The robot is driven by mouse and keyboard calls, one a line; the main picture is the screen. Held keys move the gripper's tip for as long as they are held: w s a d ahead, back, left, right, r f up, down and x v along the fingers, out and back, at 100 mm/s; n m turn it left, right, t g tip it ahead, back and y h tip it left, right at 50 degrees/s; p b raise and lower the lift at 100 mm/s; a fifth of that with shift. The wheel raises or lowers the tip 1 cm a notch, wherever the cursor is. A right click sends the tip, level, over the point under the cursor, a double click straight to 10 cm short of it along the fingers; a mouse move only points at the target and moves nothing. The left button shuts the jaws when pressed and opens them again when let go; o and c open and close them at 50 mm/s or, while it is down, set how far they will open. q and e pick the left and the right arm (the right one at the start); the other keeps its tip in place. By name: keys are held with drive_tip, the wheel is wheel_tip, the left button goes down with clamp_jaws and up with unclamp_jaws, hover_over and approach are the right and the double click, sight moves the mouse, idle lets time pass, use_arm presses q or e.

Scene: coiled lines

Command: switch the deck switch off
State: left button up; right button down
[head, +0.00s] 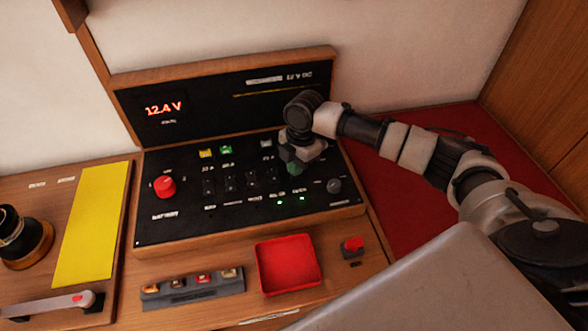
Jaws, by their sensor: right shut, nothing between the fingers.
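A black switch panel (180,215) in a wooden frame lies on the desk, with a row of small dark rocker switches (230,181) across its middle. Their labels are too small to read, so I cannot tell which is the deck switch. Two small green lights (281,203) glow near the panel's lower edge. My right gripper (292,168) is shut and empty, pointing down over the right part of the switch row. It hides part of the panel there, and I cannot tell whether it touches a switch. My left gripper is not in view.
A red knob (164,186) stands at the panel's left and a grey knob (334,186) at its right. The upright display (163,108) reads 12.4 V. A red tray (288,264), a fuse strip (192,288) and a red-topped block (353,246) lie in front.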

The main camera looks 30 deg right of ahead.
drive_tip(key=shift+s+f, duration=0.1)
drive_tip(key=shift+f, duration=0.4)
drive_tip(key=shift+r+p, duration=0.7)
drive_tip(key=shift+r, duration=0.1)
wheel_tip(320, 180, up, 6)
drive_tip(key=p, duration=0.5)
drive_tip(key=shift+f+p, duration=0.2)
drive_tip(key=shift+p, duration=0.15)
drive_tip(key=shift+f, duration=0.1)
